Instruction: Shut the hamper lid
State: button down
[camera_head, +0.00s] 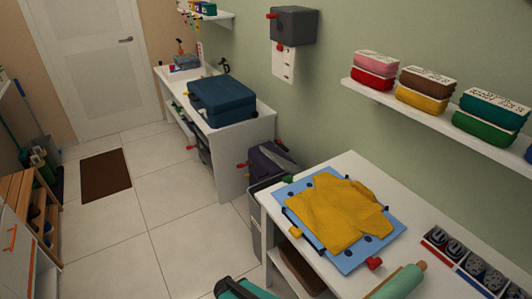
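A dark bin that looks like the hamper (257,188) stands on the floor in the gap between the two white tables, against the green wall. A dark purple-grey panel (268,163) with red parts near it is at its top; it looks like the lid, tilted up, but I cannot tell its exact angle. The near table hides much of the bin's lower part.
The near white table (350,166) holds a yellow garment on a blue board (388,244). A blue case (222,98) lies on the far table. A teal object (240,289) is at the bottom edge. The tiled floor (150,185) is mostly clear left of the tables.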

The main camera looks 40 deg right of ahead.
aim_at(285, 165)
jog(key=z, duration=0.45)
jog(key=k, duration=1.35)
jog(key=z, duration=0.1)
jog(key=i, duration=1.05)
jog(key=u, duration=1.15)
jog(key=i, duration=0.9)
jog(key=u, duration=0.35)
